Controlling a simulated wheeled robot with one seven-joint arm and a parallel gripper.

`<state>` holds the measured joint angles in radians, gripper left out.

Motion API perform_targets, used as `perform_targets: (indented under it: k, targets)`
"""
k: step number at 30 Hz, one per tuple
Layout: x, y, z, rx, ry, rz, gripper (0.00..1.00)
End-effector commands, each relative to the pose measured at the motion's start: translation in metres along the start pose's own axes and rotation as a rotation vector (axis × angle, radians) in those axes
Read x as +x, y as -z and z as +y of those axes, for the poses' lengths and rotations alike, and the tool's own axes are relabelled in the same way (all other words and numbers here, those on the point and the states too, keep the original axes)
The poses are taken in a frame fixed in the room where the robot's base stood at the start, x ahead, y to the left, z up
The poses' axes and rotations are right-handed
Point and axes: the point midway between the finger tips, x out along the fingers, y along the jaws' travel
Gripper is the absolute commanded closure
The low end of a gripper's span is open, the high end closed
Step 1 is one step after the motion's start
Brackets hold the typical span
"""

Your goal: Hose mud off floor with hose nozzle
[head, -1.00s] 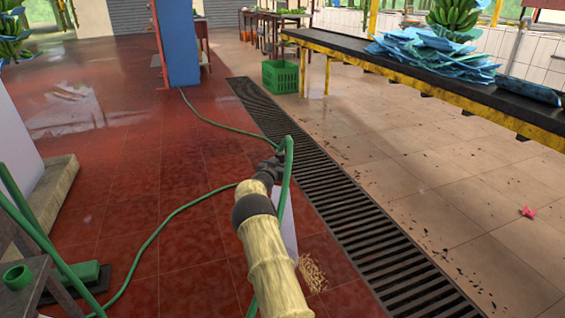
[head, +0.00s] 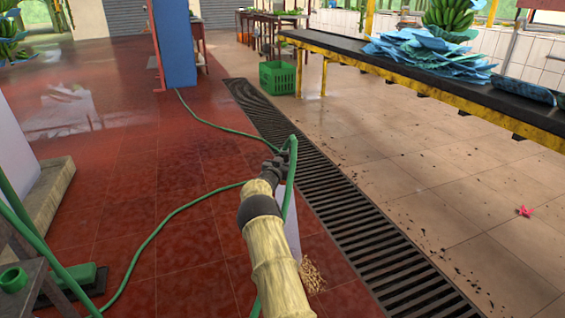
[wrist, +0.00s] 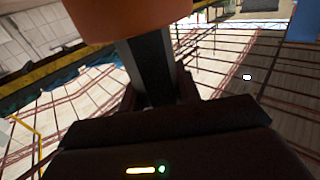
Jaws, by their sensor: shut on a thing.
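My gripper (head: 276,166) is dark and shut on the hose nozzle, held above the floor near the drain grate. The nozzle is mostly hidden in the head view, with the green hose (head: 291,165) looping up beside the gripper. In the wrist view a dark stem (wrist: 151,70) stands between the jaws below a large orange part (wrist: 140,18), which seem to belong to the nozzle. Mud (head: 400,217) lies as scattered dark specks and clumps on the tan tiled floor (head: 370,125), right of the grate. I see no water stream.
A long drain grate (head: 325,190) separates the tan tiles from the red floor (head: 190,235). A yellow-framed dark conveyor (head: 430,80) with blue sheets and bananas is at right. A green crate (head: 278,78) and blue pillar (head: 175,45) stand behind. Hose crosses the red floor.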

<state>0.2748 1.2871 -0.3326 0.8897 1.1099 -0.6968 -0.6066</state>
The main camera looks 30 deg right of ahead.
Motion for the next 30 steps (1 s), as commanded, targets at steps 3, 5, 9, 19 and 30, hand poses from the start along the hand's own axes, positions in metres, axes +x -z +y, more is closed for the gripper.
perform_targets:
  k: [3,5,9,19,30]
  targets:
    - [0.006,0.0,0.006,0.0,-0.001,0.001,0.9]
    - [0.008,0.0,0.008,0.0,-0.001,0.001,0.9]
    - [0.013,0.0,0.013,0.001,-0.001,0.001,0.9]
    - [0.026,0.0,0.026,0.001,-0.001,0.001,0.9]
    - [0.04,0.0,0.04,0.001,0.0,0.001,0.9]
